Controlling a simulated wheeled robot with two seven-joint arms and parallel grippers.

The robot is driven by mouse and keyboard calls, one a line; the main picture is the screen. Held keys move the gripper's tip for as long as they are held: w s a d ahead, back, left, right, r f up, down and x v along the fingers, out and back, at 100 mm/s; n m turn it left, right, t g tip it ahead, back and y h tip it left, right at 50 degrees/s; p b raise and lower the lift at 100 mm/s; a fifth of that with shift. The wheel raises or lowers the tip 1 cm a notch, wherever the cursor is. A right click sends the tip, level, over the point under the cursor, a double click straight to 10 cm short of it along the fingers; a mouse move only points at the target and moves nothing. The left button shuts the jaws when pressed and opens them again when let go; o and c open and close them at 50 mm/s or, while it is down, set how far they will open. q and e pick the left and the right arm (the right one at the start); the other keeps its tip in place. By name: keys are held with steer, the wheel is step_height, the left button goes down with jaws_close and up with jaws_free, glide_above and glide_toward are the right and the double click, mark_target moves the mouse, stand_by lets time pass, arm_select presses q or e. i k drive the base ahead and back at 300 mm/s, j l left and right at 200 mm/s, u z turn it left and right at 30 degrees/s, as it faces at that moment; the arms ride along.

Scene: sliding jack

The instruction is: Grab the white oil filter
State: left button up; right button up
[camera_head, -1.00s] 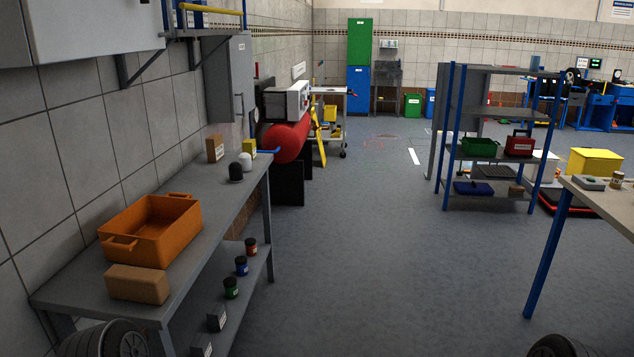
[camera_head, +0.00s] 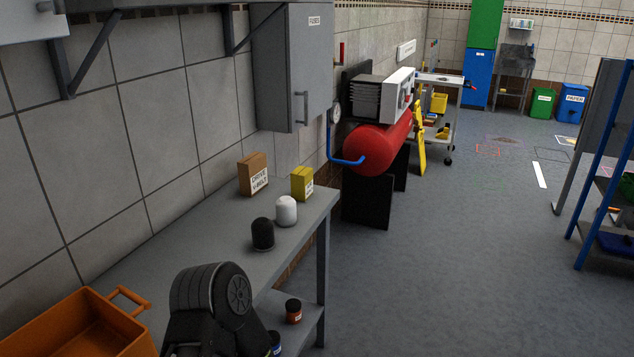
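The white oil filter (camera_head: 286,211) stands upright on the grey workbench (camera_head: 205,238), near its far right end. A black oil filter (camera_head: 263,234) stands just in front of it, to the left. Part of my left arm shows at the bottom of the view, in front of the bench and nearer than both filters. My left gripper's fingers are not visible. My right gripper is not in view.
An orange bin (camera_head: 85,325) sits at the near left of the bench. A brown box (camera_head: 252,174) and a yellow box (camera_head: 302,183) stand behind the filters. A grey cabinet (camera_head: 291,70) hangs above. Floor to the right is open.

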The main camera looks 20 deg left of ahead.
mark_target(285, 206)
steer(key=i+u, duration=0.15)
steer(key=i, duration=0.3)
steer(key=i+l+u, duration=0.15)
steer(key=i, duration=0.3)
steer(key=i+l+u, duration=0.15)
steer(key=i, duration=0.3)
